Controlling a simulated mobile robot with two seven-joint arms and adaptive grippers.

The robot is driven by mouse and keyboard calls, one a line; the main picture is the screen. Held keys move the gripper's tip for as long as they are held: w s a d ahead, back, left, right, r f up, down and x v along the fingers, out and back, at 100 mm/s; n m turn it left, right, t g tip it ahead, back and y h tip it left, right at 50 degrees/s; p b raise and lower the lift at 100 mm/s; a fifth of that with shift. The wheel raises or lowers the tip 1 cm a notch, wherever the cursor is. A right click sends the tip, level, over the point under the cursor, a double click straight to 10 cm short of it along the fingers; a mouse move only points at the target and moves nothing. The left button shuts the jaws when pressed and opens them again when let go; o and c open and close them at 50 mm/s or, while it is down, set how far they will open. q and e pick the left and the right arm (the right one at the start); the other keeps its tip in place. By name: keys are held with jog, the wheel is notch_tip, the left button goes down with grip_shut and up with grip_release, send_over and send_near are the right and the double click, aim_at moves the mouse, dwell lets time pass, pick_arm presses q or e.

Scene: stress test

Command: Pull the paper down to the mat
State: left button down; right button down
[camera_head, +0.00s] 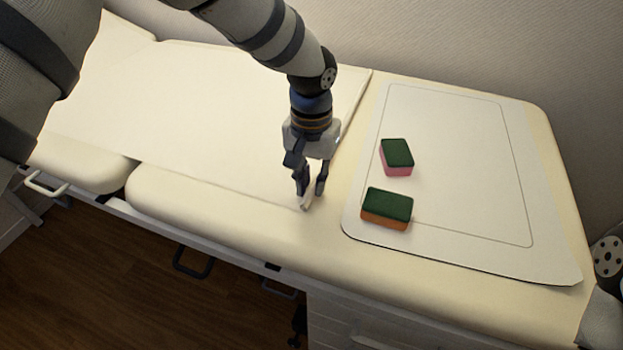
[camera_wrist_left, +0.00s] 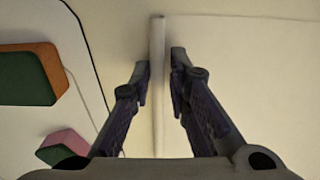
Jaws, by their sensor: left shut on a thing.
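White paper (camera_head: 215,110) lies along the padded table at the left and middle in the head view, its right end rolled or folded into a narrow edge. My left gripper (camera_head: 311,196) is shut on that edge near its front corner, and the wrist view shows the edge (camera_wrist_left: 158,60) between the fingers of the left gripper (camera_wrist_left: 160,75). The white mat (camera_head: 470,160) with a thin line border lies to the right, and a strip of bare padding separates it from the paper. My right gripper is not in view.
Two sponges stand on the mat's left part: a green and pink one (camera_head: 397,157) and a green and orange one (camera_head: 387,208). The wall (camera_head: 480,40) runs behind the table. Drawers and handles are below the front edge.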

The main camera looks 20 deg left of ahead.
aim_at(335, 201)
pick_arm(q)
jog(key=d, duration=0.4)
jog(key=shift+d, duration=0.4)
jog(key=c, duration=1.5)
grip_release()
notch_tip(335, 201, up, 12)
jog(key=shift+r, duration=0.1)
